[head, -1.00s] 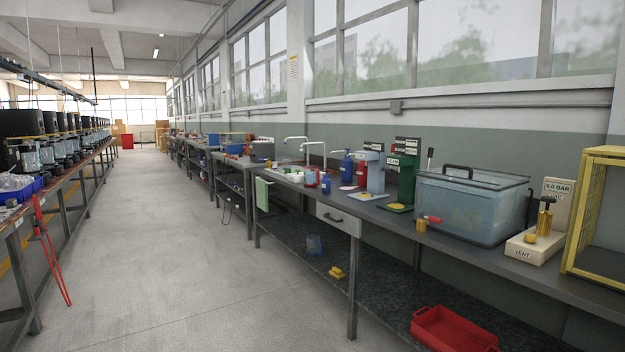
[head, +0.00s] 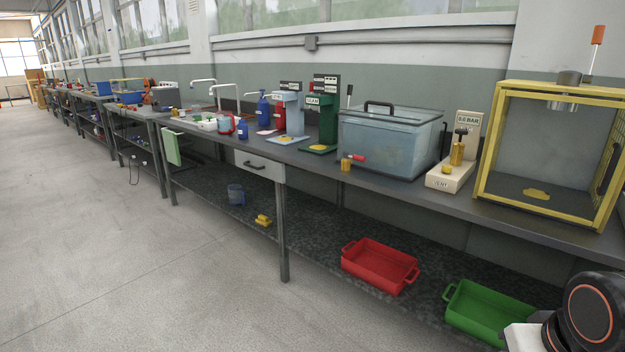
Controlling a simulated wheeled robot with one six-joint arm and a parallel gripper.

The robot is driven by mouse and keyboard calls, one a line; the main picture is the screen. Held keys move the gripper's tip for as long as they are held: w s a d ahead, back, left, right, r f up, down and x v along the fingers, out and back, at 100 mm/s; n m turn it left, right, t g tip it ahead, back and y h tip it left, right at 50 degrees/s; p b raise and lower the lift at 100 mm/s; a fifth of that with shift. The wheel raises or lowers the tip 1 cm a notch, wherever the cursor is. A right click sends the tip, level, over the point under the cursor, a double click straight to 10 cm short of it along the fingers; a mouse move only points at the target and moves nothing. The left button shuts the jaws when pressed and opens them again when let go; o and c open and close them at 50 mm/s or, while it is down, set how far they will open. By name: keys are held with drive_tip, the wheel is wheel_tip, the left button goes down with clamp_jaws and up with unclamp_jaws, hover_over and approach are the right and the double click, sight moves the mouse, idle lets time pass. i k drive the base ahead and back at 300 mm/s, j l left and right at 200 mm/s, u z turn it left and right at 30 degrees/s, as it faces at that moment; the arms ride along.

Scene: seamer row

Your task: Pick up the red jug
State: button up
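I cannot tell which of the two is the red jug. My gripper is not in view; only a dark round joint of my arm shows at the lower right.
The long bench (head: 400,190) carries a lidded clear tank (head: 385,145), a vent unit (head: 450,178) and a yellow-framed cabinet (head: 482,150). A red tray (head: 378,268) and a green tray (head: 490,312) sit on the lower shelf. The floor (head: 130,260) at left is clear.

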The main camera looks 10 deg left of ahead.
sight(225, 120)
drive_tip(key=i+j, duration=0.2)
drive_tip(key=j, duration=0.2)
drive_tip(key=i+j+z, duration=0.1)
drive_tip(key=i+j, duration=0.35)
drive_tip(key=j, duration=0.3)
drive_tip(key=i+j, duration=0.2)
drive_tip(key=j, duration=0.2)
drive_tip(key=i+j+z, duration=0.1)
drive_tip(key=i+j, duration=0.15)
drive_tip(key=j, duration=0.15)
